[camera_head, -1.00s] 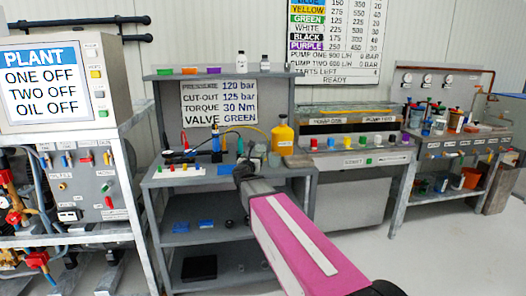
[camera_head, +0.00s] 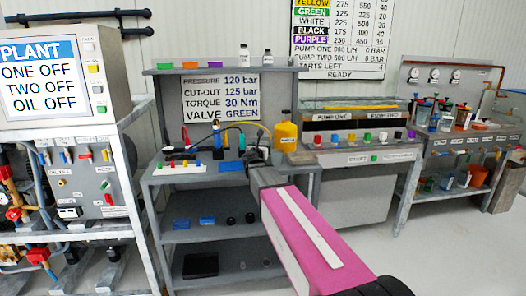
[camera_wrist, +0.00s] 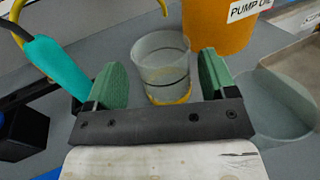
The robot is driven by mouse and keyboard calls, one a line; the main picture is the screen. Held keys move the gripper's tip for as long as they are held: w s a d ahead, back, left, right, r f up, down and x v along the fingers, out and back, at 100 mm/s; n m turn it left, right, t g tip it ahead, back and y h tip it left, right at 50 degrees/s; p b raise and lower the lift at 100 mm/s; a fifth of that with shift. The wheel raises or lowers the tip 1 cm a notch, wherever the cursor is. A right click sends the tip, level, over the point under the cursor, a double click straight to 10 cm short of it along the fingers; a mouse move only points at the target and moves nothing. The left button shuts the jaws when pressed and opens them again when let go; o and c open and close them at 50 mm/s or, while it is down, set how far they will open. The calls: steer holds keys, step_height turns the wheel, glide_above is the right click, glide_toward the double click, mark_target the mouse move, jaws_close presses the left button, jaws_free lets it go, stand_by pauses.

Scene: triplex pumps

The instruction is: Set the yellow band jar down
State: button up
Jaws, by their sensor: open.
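The yellow band jar (camera_wrist: 160,62) is a clear, open-topped cup with a yellow band low on it. In the wrist view it is upright over the grey bench top, between my gripper's green fingers. My gripper (camera_wrist: 163,76) is open, with a narrow gap showing on each side of the jar. The front bar of my gripper is close to the jar's base, and I cannot tell whether the base rests fully on the bench. In the head view my gripper (camera_head: 258,156) is over the middle bench, and the jar cannot be made out there.
A yellow-orange pump oil container (camera_wrist: 218,22) stands just behind the jar; it also shows in the head view (camera_head: 285,132). A grey translucent vessel (camera_wrist: 278,108) is at the right. A teal-handled tool (camera_wrist: 56,62) is close to the left finger. A blue mat (camera_head: 231,166) lies on the bench.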

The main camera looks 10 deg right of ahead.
mark_target(263, 142)
steer(key=x, duration=0.3)
steer(key=shift+w+d, duration=0.2)
steer(key=shift+w, duration=0.15)
steer(key=shift+c, duration=0.3)
steer(key=shift+s, duration=0.1)
steer(key=c, duration=0.7)
steer(key=shift+r, duration=0.1)
